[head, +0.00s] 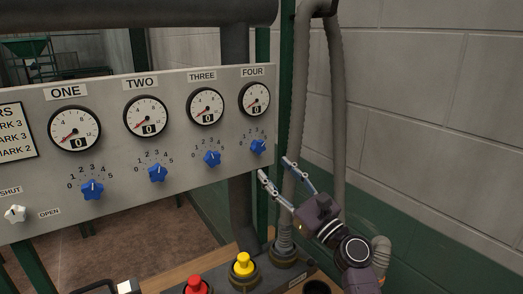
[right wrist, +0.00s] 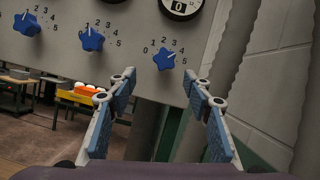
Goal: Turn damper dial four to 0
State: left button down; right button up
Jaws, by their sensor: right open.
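Damper dial four (head: 258,146) is a blue star-shaped knob at the right end of the grey panel (head: 120,90), under the gauge labelled FOUR (head: 255,99). A 0 to 5 scale surrounds it; its pointer is too small to read surely. The gauge's small display shows 0. My right gripper (head: 274,167) is open and empty, below and right of dial four, apart from it. In the right wrist view dial four (right wrist: 164,59) shows just beyond the space between the open fingers (right wrist: 157,77). My left gripper is not in view.
Three like dials, one (head: 92,189), two (head: 158,173) and three (head: 212,158), sit left on the panel. A grey hose (head: 300,90) and green post stand close right of it. A red button (head: 197,286) and yellow button (head: 243,265) are below.

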aim_at(260, 149)
jog(key=shift+m, duration=0.4)
jog(key=x, duration=0.2)
jog(key=p+x, duration=0.1)
jog(key=x, duration=0.2)
jog(key=r+x, duration=0.1)
jog(key=x, duration=0.2)
jog(key=shift+w+d, duration=0.1)
jog(key=shift+d, duration=0.15)
jog(key=c, duration=1.1)
